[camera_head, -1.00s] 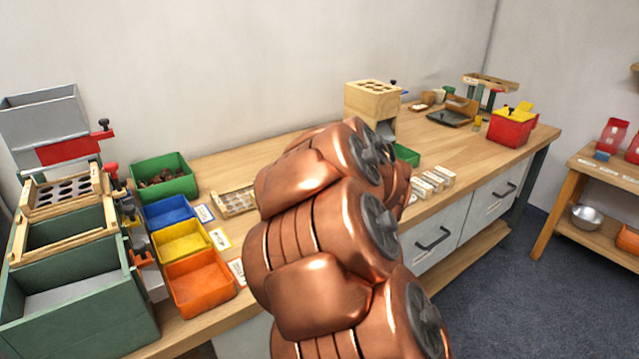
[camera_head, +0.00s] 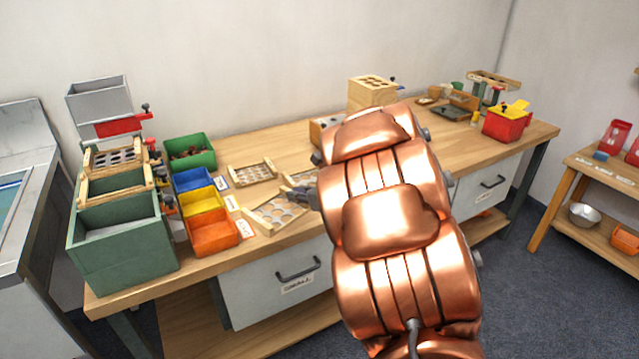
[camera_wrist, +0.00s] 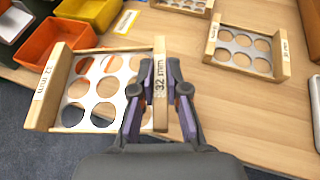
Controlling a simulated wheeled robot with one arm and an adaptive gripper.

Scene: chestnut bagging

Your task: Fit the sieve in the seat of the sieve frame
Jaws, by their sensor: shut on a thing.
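My gripper (camera_wrist: 159,92) is shut on the near wooden rail of a sieve (camera_wrist: 103,85) marked 32 mm. The sieve has a pale metal plate with large round holes between two wooden rails. Orange and dark floor show through its holes, so it is off the bench top. In the head view the sieve (camera_head: 272,213) is over the bench's front edge, right of the orange bin, with my gripper (camera_head: 303,194) at its right end. The green sieve frame (camera_head: 120,240) stands at the far left with wooden rails; a holed sieve (camera_head: 113,157) sits in its upper part.
Orange (camera_head: 214,233), yellow (camera_head: 202,202) and blue (camera_head: 192,180) bins stand between the held sieve and the frame. Another sieve (camera_head: 253,173) lies on the bench (camera_head: 250,148) behind. A green bin (camera_head: 188,153) holds chestnuts. Red clamp-like parts (camera_head: 121,124) stick out near the hopper.

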